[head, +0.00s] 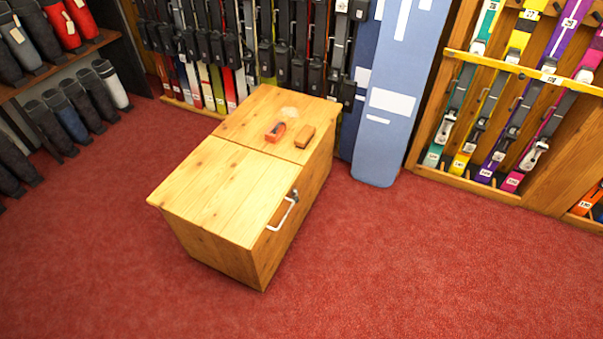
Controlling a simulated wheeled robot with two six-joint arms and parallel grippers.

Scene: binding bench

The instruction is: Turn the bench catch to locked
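The wooden bench (200,190) stands on the red carpet in the middle of the head view, seen from above at an angle. A pale bent bar (284,214) with a small dark fitting (294,194) at its upper end sits at the bench's right edge, near the front corner; it looks like the catch. I cannot tell from this view whether it is locked. Neither of my grippers is in view.
A red tool (275,131) and a brown block (305,137) lie on the bench top. Ski racks (470,165) stand at the right, boots (75,110) at the left, and blue panels (388,120) behind. The carpet (420,270) in front and to the right is clear.

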